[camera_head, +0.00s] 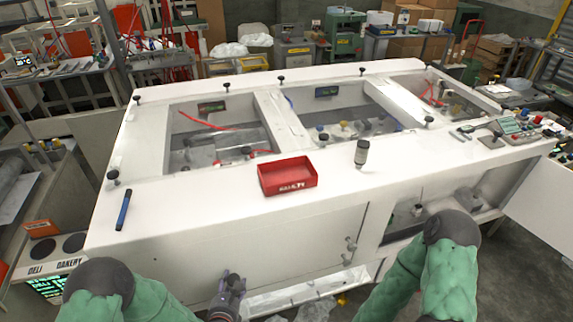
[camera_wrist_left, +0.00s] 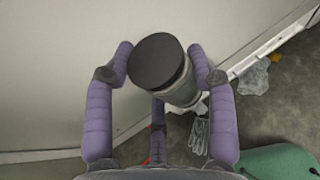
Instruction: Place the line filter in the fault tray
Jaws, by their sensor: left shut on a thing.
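My left gripper (camera_head: 229,291) is low in front of the white bench's front panel, below the bench top. In the left wrist view, the gripper's purple padded fingers (camera_wrist_left: 165,78) are shut on a grey cylinder with a wide black cap (camera_wrist_left: 157,62), which looks like the line filter. The red fault tray (camera_head: 287,187), with white lettering on its front, sits on the bench top above and to the right of this gripper. Its visible inside looks empty. My right gripper is not in view.
The white bench (camera_head: 215,188) has recessed openings behind the tray, holding hoses and fittings. A blue marker-like stick (camera_head: 123,210) lies at its left end. Small dark knobs (camera_head: 113,175) stand along its edges. A clear film glove (camera_wrist_left: 198,136) lies on the floor.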

